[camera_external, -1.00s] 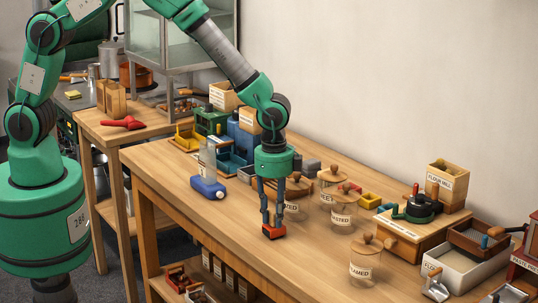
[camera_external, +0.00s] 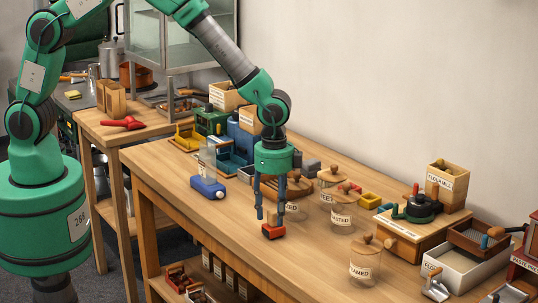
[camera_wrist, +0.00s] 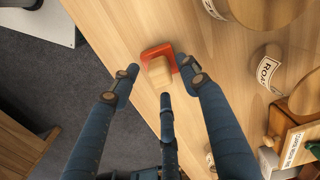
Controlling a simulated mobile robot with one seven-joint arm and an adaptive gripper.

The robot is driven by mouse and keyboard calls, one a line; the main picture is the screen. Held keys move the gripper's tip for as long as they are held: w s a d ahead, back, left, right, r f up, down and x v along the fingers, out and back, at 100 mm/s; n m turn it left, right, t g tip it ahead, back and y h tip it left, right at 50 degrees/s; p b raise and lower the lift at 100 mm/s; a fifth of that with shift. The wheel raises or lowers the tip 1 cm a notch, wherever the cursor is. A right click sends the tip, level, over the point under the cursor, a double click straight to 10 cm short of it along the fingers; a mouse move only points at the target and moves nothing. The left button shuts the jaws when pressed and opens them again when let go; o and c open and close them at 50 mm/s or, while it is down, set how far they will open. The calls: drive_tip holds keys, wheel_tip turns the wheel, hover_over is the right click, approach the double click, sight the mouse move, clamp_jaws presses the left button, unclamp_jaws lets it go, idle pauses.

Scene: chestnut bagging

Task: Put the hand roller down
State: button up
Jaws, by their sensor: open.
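The hand roller (camera_external: 273,231) is a small red piece with a light wooden part on top. It rests on the wooden table (camera_external: 205,211) near the front edge. In the wrist view the hand roller (camera_wrist: 158,68) lies just ahead of my fingertips, its wooden part toward me and its red frame around the far side. My gripper (camera_external: 272,214) points straight down just above it, with its fingers spread apart and empty. In the wrist view my gripper (camera_wrist: 160,84) has a finger on either side of the roller, with gaps between.
Lidded glass jars (camera_external: 341,212) stand right of and behind the roller. A blue bottle (camera_external: 207,187) lies to the left. A wooden box with a dark-green grinder (camera_external: 408,222) and a white tray (camera_external: 456,268) stand farther right. The table's front edge is close to the roller.

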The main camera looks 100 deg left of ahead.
wheel_tip(320, 180, up, 12)
drive_tip(key=p, duration=0.1)
drive_tip(key=shift+f, duration=0.25)
idle(0.8)
drive_tip(key=s+d+r+n+t, duration=0.1)
drive_tip(key=s+r, duration=0.7)
drive_tip(key=r, duration=0.3)
drive_tip(key=s+d+r+n+t, duration=0.1)
drive_tip(key=s+d+r+t, duration=0.1)
drive_tip(key=s+r, duration=0.75)
drive_tip(key=s+d+r+n+t, duration=0.1)
drive_tip(key=s+r, duration=0.2)
drive_tip(key=s, duration=0.8)
drive_tip(key=s+d+r+n+t, duration=0.1)
drive_tip(key=s+r, duration=0.3)
drive_tip(key=s, duration=0.7)
drive_tip(key=shift+r+n+t, duration=0.3)
drive_tip(key=shift+n, duration=0.4)
